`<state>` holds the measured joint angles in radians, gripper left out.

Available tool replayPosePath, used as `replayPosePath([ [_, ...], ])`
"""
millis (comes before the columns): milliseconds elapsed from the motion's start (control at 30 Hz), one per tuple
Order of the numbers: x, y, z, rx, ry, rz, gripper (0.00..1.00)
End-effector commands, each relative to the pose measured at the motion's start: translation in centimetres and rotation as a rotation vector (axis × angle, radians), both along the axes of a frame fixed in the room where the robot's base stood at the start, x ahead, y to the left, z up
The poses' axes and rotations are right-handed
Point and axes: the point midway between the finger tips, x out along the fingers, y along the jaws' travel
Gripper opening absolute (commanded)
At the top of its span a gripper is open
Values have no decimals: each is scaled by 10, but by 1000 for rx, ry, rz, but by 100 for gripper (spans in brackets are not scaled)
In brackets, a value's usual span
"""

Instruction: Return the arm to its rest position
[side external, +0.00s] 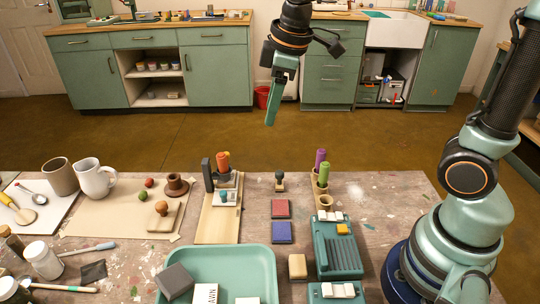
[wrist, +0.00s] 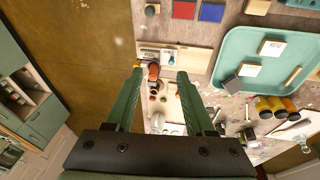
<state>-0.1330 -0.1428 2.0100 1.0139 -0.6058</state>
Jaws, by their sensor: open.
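My gripper (side external: 275,92) hangs high above the back edge of the table, in front of the green cabinets in the side external view. In the wrist view my gripper (wrist: 163,75) shows two green fingers spread apart with nothing held between them. Below and beyond the fingers lies the table (side external: 358,196), well clear of them. My arm rises from its blue and pale green base at the right and reaches out of the top of the side external view.
A wooden rack (side external: 218,222), red pad (side external: 280,208), blue pad (side external: 281,232), green tray (side external: 238,256) and green device (side external: 337,255) stand on the table. A white pitcher (side external: 94,178) and brown cup (side external: 60,176) stand at left. The air around my gripper is clear.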

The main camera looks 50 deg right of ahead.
Motion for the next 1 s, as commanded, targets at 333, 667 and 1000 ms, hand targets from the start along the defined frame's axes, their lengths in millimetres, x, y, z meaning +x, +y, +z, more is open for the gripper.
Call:
replayPosePath([
  [333,-67,-39,8,159,-155,-498,54],
  [667,-90,-50,0,239,-211,-698,54],
  [1000,-90,-50,-1,240,-210,-699,54],
])
